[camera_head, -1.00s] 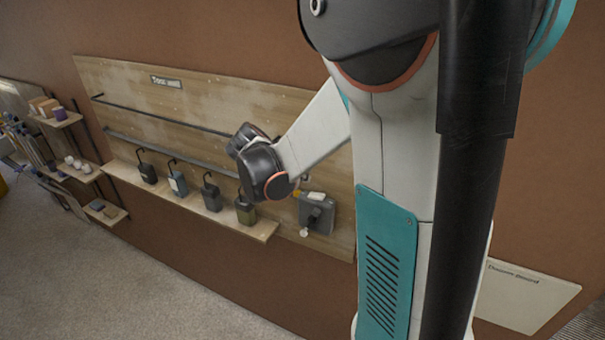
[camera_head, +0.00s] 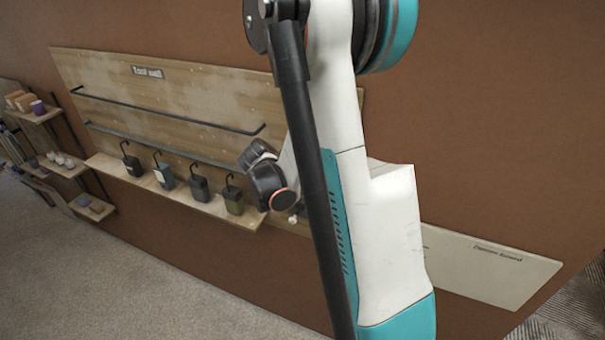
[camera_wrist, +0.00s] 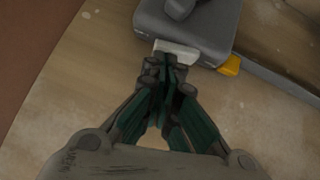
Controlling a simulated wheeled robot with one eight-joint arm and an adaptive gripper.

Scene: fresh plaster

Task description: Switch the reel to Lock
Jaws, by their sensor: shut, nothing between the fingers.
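The reel is a dark grey, rounded box (camera_wrist: 205,22) mounted on the wooden board, at the top of the wrist view. A darker raised part sits on its face. A pale tab (camera_wrist: 177,49) shows at its lower edge, and a yellow piece (camera_wrist: 230,65) sits at its lower right corner. My gripper (camera_wrist: 168,62) is shut and empty, its fingertips right at the pale tab. I cannot tell whether they touch it. In the head view my arm hides most of the reel; only a small pale knob (camera_head: 292,218) shows beside the arm.
The wooden tool board (camera_head: 170,90) carries dark rails (camera_head: 165,113) and a ledge (camera_head: 140,185) with several padlock-like blocks (camera_head: 198,188) left of my arm. A pale panel (camera_head: 480,272) is on the wall at right. Small shelves stand at far left. The floor is clear.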

